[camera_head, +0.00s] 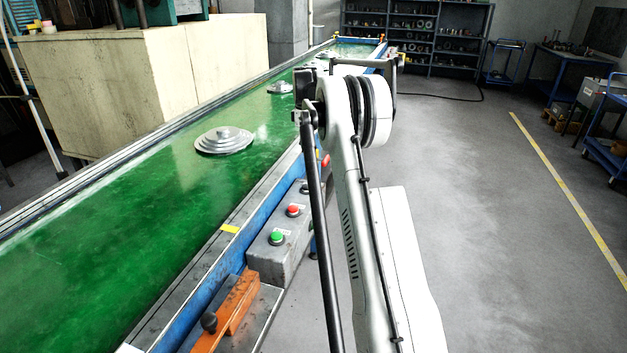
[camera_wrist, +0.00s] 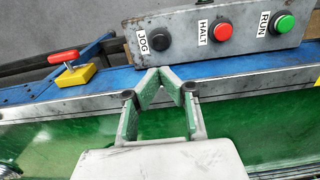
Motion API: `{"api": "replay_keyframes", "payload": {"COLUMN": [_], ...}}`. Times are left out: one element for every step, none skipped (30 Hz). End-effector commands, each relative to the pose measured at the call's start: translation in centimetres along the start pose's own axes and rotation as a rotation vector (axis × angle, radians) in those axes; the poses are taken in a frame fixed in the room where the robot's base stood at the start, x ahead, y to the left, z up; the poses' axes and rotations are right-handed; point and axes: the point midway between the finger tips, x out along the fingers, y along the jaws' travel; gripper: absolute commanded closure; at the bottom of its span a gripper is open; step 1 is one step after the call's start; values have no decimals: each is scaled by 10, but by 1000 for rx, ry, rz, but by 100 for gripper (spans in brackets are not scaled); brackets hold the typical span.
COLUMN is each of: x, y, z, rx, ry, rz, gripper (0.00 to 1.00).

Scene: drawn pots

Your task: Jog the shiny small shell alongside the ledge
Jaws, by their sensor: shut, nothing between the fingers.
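Two round, stepped metal pieces lie on the green belt (camera_head: 110,235) in the head view. The larger piece (camera_head: 224,141) is nearer, and a smaller shiny one (camera_head: 280,88) lies farther along; I cannot tell for certain which is the shell. A metal edge (camera_wrist: 8,170) shows at the wrist view's lower left corner. My gripper (camera_wrist: 160,74) is shut and empty, its fingertips together over the belt's side rail. The black JOG button (camera_wrist: 160,42) is just beyond the tips, apart from them in the picture. My arm mostly hides the gripper in the head view.
The control box (camera_wrist: 215,45) also carries a red HALT button (camera_wrist: 222,33) and a green RUN button (camera_wrist: 285,24). A red-handled yellow block (camera_wrist: 72,76) sits on the blue rail (camera_wrist: 120,82). A big cream block (camera_head: 150,80) borders the belt's far side.

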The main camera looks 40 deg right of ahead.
Motion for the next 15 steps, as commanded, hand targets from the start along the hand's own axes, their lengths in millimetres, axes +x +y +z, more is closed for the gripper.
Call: {"api": "replay_keyframes", "payload": {"x": [0, 0, 0, 0, 0, 0, 0, 0, 1, 2, 3, 6, 8, 11, 16], "y": [0, 0, 0, 0, 0, 0, 0, 0, 0, 0, 0, 0, 0, 0, 0], "z": [0, 0, 0, 0, 0, 0, 0, 0, 0, 0, 0, 0, 0, 0, 0], "rx": [-1, -1, -1, -1, -1, -1, -1, 0, 0, 0, 0, 0, 0, 0, 0], "ry": [0, 0, 0, 0, 0, 0, 0, 0, 0, 0, 0, 0, 0, 0, 0], "rz": [0, 0, 0, 0, 0, 0, 0, 0, 0, 0, 0, 0, 0, 0, 0], "gripper": [100, 100, 100, 100, 100, 100, 100, 100, 100, 100, 100, 100, 100, 100, 100]}}
